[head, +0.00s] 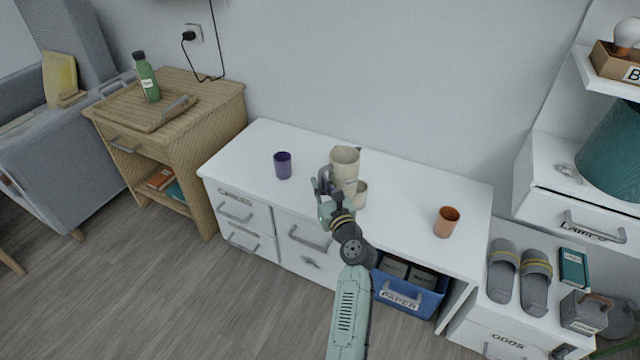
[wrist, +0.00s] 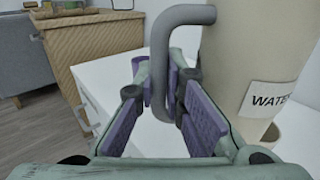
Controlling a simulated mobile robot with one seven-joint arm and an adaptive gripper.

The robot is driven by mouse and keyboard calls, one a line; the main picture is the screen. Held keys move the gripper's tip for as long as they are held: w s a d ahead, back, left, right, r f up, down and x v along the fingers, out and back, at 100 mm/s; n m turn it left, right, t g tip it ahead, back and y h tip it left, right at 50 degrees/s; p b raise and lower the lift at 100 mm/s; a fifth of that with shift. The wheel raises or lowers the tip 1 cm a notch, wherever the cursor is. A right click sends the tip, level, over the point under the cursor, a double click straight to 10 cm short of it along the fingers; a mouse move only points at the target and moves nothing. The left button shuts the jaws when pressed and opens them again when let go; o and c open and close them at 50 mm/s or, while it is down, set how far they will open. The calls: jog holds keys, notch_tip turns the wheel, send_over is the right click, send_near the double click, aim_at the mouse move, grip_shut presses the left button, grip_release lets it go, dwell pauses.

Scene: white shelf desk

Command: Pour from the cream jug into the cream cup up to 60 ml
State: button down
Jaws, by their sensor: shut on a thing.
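The cream jug (head: 345,160) is above the middle of the white desk, looking close to upright. In the wrist view, the jug (wrist: 250,50) fills the right side, with a label partly reading "WATE". My gripper (head: 325,182) is to the left of the jug; in the wrist view its purple-padded fingers (wrist: 167,88) are shut on the jug's grey handle (wrist: 162,50). The inside of the cup is hidden.
A purple cup (head: 283,166) stands to the left on the white desk (head: 410,195), and an orange cup (head: 447,222) to the right. A blue bin (head: 405,297) sits below. A wooden cabinet (head: 215,110) stands at left.

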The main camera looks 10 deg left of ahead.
jog(key=shift+r+p, duration=0.25)
jog(key=shift+p, duration=0.25)
jog(key=shift+s+a+p, duration=0.1)
jog(key=shift+p, duration=0.35)
jog(key=shift+s+a+r+m+p, duration=0.15)
jog(key=shift+m+p, duration=0.55)
jog(key=shift+p, duration=0.55)
jog(key=p, duration=0.1)
jog(key=m+p, duration=0.1)
jog(key=p, duration=0.1)
jog(key=shift+s+a+f+m+g, duration=0.15)
jog(key=shift+a+f+m+g, duration=0.05)
jog(key=shift+f+m+g, duration=0.1)
jog(key=shift+f, duration=0.1)
jog(key=shift+p, duration=0.35)
